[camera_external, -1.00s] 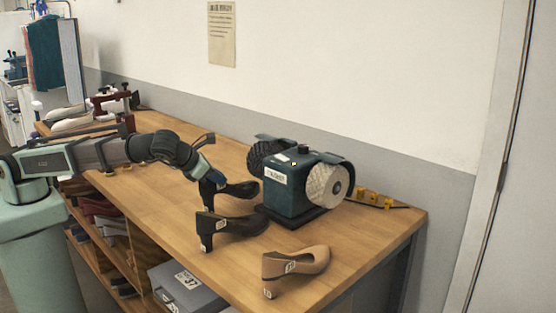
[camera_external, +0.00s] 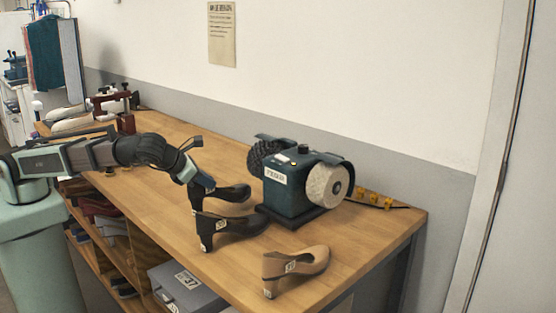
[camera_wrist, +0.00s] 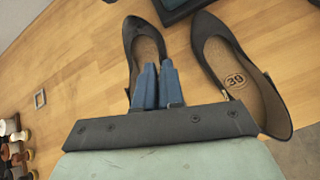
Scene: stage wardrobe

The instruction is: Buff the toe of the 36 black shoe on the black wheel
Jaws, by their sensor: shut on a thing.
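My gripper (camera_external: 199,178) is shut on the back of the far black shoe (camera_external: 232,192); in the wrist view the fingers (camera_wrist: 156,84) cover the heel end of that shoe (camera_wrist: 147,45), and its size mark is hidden. Its toe points right, towards the buffing machine (camera_external: 288,190), apart from the wheels. I cannot tell whether the shoe is clear of the bench. The bristly black wheel (camera_external: 262,156) is on the machine's far left side, partly covered by a hood.
A second black shoe (camera_external: 232,228), whose insole seems to read 39 in the wrist view (camera_wrist: 225,65), stands close beside the held one. A tan shoe (camera_external: 298,264) is near the front edge. The pale wheel (camera_external: 326,184) is on the machine's right. Bench space behind the shoes is clear.

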